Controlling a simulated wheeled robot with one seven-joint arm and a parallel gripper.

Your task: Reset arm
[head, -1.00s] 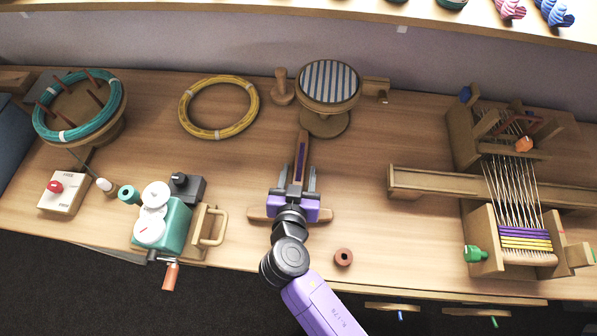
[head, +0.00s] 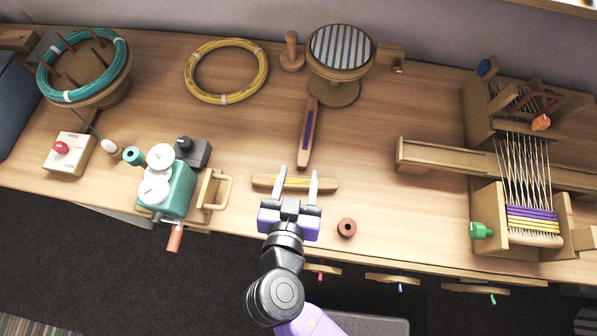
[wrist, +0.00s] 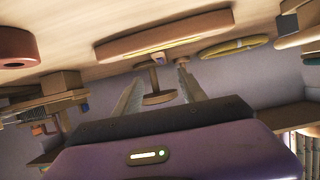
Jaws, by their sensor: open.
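My gripper (head: 297,184) is open and empty in the head view. Its two grey fingers reach over or beside a wooden shuttle with yellow thread (head: 268,182) lying crosswise near the table's front; I cannot tell the height gap. In the wrist view the two fingers (wrist: 158,88) stand apart with nothing between them, and the yellow-threaded shuttle (wrist: 165,35) shows beyond them. A second shuttle with purple thread (head: 308,135) lies lengthwise on the table, beyond the fingertips.
A brown ring (head: 347,228) lies right of my gripper. A teal crank device (head: 178,190) stands left, a loom (head: 490,215) right. A round striped stand (head: 340,50), yellow hoop (head: 188,75) and teal coil (head: 124,60) are at the back. The table middle is mostly clear.

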